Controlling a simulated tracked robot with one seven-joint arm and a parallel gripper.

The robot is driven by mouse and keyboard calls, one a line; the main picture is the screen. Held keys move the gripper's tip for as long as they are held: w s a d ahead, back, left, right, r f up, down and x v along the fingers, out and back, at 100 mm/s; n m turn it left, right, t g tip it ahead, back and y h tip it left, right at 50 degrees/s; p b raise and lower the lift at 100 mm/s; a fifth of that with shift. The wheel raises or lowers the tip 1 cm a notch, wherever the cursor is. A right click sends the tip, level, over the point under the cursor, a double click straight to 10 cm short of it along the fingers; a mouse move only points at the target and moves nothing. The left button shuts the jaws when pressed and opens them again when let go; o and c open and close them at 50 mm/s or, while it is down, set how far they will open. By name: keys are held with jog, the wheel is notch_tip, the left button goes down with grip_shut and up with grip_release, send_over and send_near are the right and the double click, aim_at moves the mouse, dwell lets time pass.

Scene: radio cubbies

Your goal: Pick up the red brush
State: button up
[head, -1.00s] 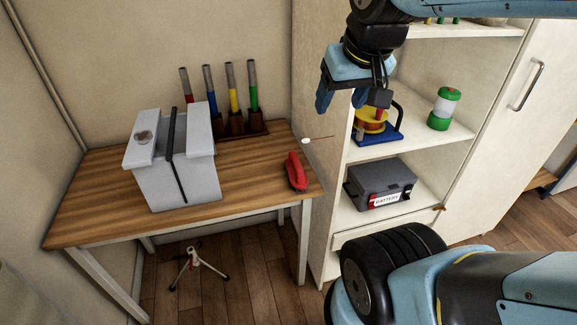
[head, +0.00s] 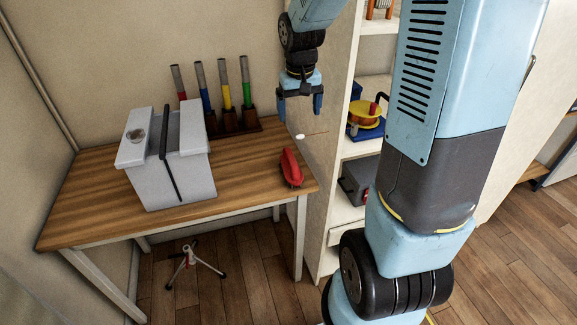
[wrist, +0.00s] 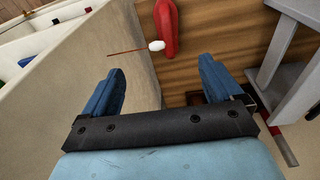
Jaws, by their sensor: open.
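The red brush (head: 291,167) lies on the right end of the wooden table (head: 90,212), near its right edge. It also shows at the top of the wrist view (wrist: 166,28), ahead of my fingers and between their lines. My gripper (head: 300,112) is open and empty, pointing down above the back right of the table, higher than the brush and apart from it. In the wrist view its two blue fingers (wrist: 162,84) are spread wide with nothing between them.
A grey toolbox (head: 178,180) stands on the table, with several coloured tubes (head: 227,90) in a rack behind it. A thin rod with a white tip (head: 300,136) shows close behind the brush. The shelf unit (head: 326,215) stands right of the table. A small tripod (head: 190,260) is on the floor.

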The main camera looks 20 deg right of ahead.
jog(key=g, duration=0.1)
send_over(291, 156)
notch_tip(291, 156, down, 10)
jog(key=shift+y, duration=0.3)
notch_tip(291, 156, down, 14)
jog(key=shift+r, duration=0.1)
jog(key=shift+c, duration=0.2)
jog(key=c, duration=1.2)
jog(key=shift+r, duration=0.1)
notch_tip(291, 156, up, 10)
jog(key=shift+f, duration=0.1)
